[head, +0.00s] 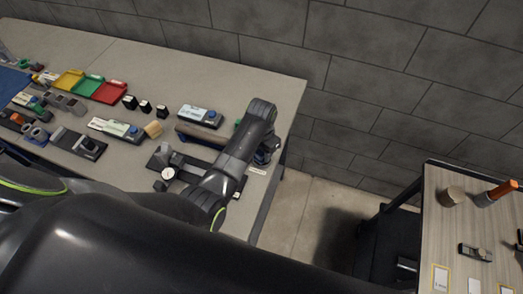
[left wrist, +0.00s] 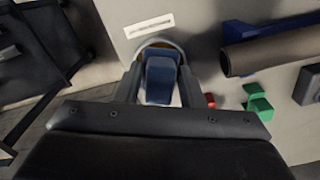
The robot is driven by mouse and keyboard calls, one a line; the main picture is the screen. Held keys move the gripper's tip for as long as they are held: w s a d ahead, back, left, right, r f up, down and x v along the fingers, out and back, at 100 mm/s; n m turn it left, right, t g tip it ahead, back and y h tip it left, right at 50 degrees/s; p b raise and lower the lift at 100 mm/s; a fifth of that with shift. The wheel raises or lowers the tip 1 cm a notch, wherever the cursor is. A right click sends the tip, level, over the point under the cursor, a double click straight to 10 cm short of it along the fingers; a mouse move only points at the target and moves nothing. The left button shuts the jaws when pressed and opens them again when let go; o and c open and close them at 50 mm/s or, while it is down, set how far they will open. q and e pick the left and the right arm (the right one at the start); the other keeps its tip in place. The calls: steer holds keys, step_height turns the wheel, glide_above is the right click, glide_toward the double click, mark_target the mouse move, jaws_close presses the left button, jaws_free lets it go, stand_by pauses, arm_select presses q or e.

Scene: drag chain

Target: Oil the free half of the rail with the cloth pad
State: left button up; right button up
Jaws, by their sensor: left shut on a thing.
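My left gripper (head: 263,156) reaches down at the right end of the grey workbench in the head view. In the left wrist view its two fingers (left wrist: 160,72) are closed on the sides of a blue block-like thing (left wrist: 160,88), which may be the cloth pad or its handle. A round, orange-rimmed thing shows just beyond the fingers, partly hidden. A long brown bar (head: 201,136) lies to the left of the gripper in the head view; it also shows at the right of the left wrist view (left wrist: 275,48). I cannot tell which part is the rail. My right gripper is not in view.
A white label (left wrist: 149,25) lies near the bench edge. Green blocks (left wrist: 258,103) sit beside the gripper. A dial gauge (head: 168,173) and a blue-topped device (head: 200,116) stand left. Colored trays (head: 90,86) are farther left. A wooden side table (head: 445,225) stands right, across a floor gap.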

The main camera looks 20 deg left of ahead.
arm_select(q)
steer(key=shift+f, duration=0.4)
steer(key=shift+s+f, duration=0.1)
stand_by(1.7)
step_height(320, 180, up, 2)
steer(key=shift+r, duration=2.6)
steer(key=shift+f, duration=0.1)
